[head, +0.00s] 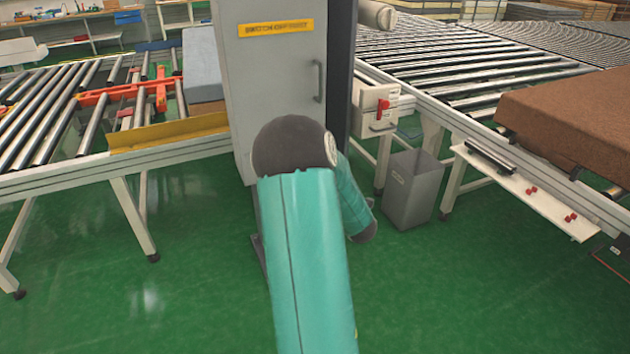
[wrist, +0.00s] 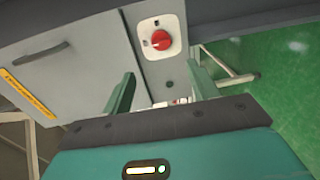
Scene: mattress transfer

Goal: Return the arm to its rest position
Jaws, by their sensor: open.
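My teal arm (head: 305,255) rises from the bottom of the head view, bends at a dark joint, and goes down behind to the right. My gripper is hidden in that view. In the wrist view my gripper (wrist: 162,90) is open, its two green fingers apart with nothing held between them. Beyond the fingertips is a red rotary knob (wrist: 161,40) on a white plate, on the side of the grey cabinet (wrist: 75,75). The fingers appear apart from the knob. The cabinet (head: 270,85) also stands just beyond my arm in the head view.
A roller conveyor (head: 40,115) with a yellow guard (head: 170,133) stands left. Another conveyor (head: 430,60) runs at the right, with a brown mattress (head: 580,115). A grey bin (head: 413,190) and a box with a red button (head: 381,105) are right of my arm. The green floor in front is clear.

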